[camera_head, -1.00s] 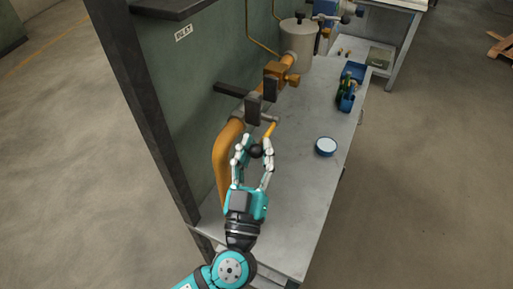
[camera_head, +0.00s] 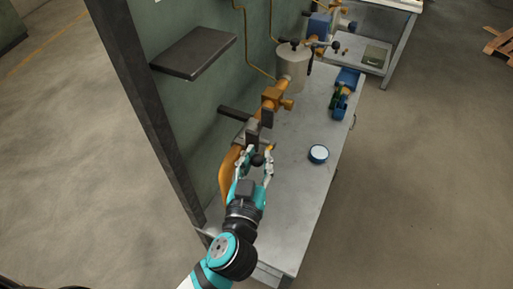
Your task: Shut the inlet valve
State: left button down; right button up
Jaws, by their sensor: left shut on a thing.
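The inlet valve (camera_head: 252,132) appears to be the grey and black valve on the orange pipe (camera_head: 228,177), low beside the green wall. A short yellow lever (camera_head: 270,148) shows at its right side, partly hidden by my fingers. A black ball knob (camera_head: 257,160) sits between the fingertips. My left gripper (camera_head: 259,160), teal with white fingers, reaches in from below and is shut on the knob, close to the valve body. The exact lever angle is hard to tell. My right gripper is not in view.
An orange fitting (camera_head: 275,98) and a grey canister (camera_head: 292,68) stand farther along the pipe. A dark shelf (camera_head: 194,52) juts from the wall.

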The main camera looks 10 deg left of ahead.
pick_arm(q)
jog(key=shift+w+r+g+p, duration=0.2)
jog(key=shift+r+g+p, duration=0.2)
jog(key=shift+r, duration=0.15)
jog(key=shift+w+d+r+g, duration=0.1)
jog(key=shift+w+g, duration=0.05)
jog(key=shift+g, duration=0.25)
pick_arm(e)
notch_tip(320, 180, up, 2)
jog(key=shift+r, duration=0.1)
